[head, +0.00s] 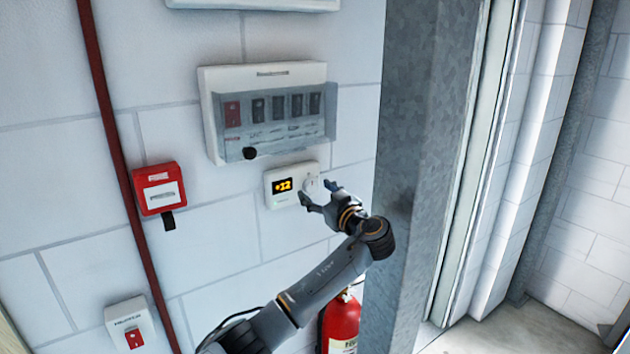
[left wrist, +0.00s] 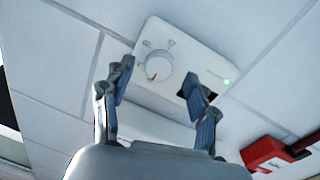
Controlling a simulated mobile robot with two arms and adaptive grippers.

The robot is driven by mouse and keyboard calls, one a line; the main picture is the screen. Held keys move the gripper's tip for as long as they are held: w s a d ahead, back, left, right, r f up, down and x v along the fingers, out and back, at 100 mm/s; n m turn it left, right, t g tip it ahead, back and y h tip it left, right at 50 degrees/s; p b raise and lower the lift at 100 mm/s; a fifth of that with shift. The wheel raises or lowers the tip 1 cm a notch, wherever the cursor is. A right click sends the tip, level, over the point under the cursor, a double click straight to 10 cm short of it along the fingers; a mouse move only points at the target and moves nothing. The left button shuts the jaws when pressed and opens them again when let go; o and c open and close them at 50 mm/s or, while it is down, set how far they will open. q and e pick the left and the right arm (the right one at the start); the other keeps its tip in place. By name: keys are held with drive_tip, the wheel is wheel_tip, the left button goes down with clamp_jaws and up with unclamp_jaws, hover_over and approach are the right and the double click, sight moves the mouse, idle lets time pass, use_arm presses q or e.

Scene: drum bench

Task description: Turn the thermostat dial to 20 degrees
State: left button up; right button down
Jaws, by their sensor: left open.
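My left gripper (left wrist: 158,85) is open and empty there, one finger on each side. Whether the fingertips touch the thermostat I cannot tell. My right gripper is not in view.
A breaker box (head: 265,75) with a clear cover is just above the thermostat. A red call box (head: 159,188) and red pipe (head: 108,110) are to the left. A heater switch (head: 130,326) is lower left. A fire extinguisher (head: 340,323) stands below, beside a grey metal post (head: 408,150).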

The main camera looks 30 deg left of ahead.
use_arm(q)
drive_tip(key=shift+x, duration=0.8)
